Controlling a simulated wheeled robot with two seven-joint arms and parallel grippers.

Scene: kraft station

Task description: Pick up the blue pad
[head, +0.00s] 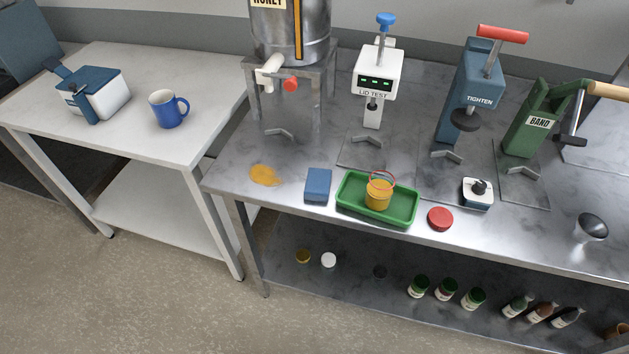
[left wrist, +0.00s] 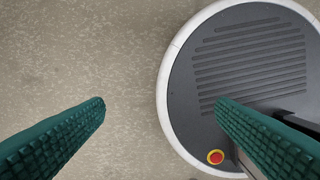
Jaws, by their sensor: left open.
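The blue pad (head: 318,185) lies flat on the grey metal table in the head view, between an orange-yellow spill (head: 264,175) and a green tray (head: 348,205). Nothing covers it. My left gripper (left wrist: 160,108) shows only in the left wrist view. Its two green ribbed fingers are wide apart with nothing between them, above the floor and my round base. Neither gripper shows in the head view, and the blue pad is not in the left wrist view.
A honey tank (head: 290,35) with a red-tipped tap stands behind the pad. The green tray holds a small yellow jar (head: 378,195) with a red ring above it. A red lid (head: 440,218), a lid tester (head: 377,75) and a blue press (head: 468,95) stand farther right.

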